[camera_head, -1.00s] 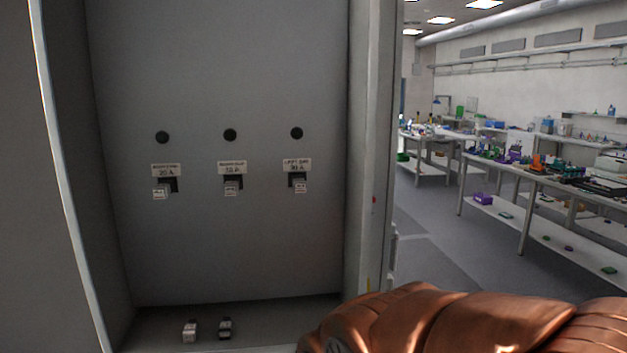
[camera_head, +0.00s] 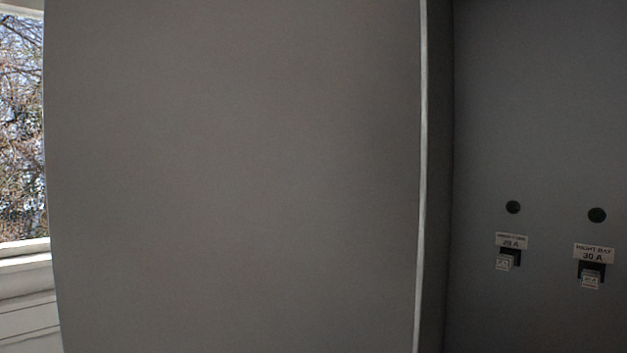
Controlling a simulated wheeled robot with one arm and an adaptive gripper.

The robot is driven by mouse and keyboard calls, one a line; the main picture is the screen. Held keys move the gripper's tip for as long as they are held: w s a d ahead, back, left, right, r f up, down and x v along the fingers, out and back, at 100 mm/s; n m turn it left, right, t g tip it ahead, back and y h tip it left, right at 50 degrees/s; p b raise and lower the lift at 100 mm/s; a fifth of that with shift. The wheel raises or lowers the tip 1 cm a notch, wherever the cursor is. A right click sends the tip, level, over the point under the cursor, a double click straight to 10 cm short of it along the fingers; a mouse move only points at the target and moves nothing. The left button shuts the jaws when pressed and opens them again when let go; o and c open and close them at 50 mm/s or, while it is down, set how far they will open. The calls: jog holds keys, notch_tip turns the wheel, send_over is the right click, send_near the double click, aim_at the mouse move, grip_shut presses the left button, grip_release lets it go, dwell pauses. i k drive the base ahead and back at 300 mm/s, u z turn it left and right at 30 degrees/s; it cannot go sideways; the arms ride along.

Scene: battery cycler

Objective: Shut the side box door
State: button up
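A large flat grey panel (camera_head: 235,180) fills most of the view, from near the left edge to a pale vertical edge (camera_head: 422,180). It appears to be the side box door, standing open to the left of the box; no handle or latch shows on it. The open box interior (camera_head: 540,110) is at the right, with its back wall in view. My gripper is not in view.
On the box's back wall are two labelled switches, one marked 20 A (camera_head: 507,260) and one marked 30 A (camera_head: 591,277), each below a dark round spot. A window (camera_head: 22,130) with trees outside shows at the far left.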

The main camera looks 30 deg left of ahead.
aim_at(221, 175)
jog(key=k, duration=0.95)
jog(key=u, duration=2.5)
jog(key=i, duration=2.9)
jog(key=z, duration=3.65)
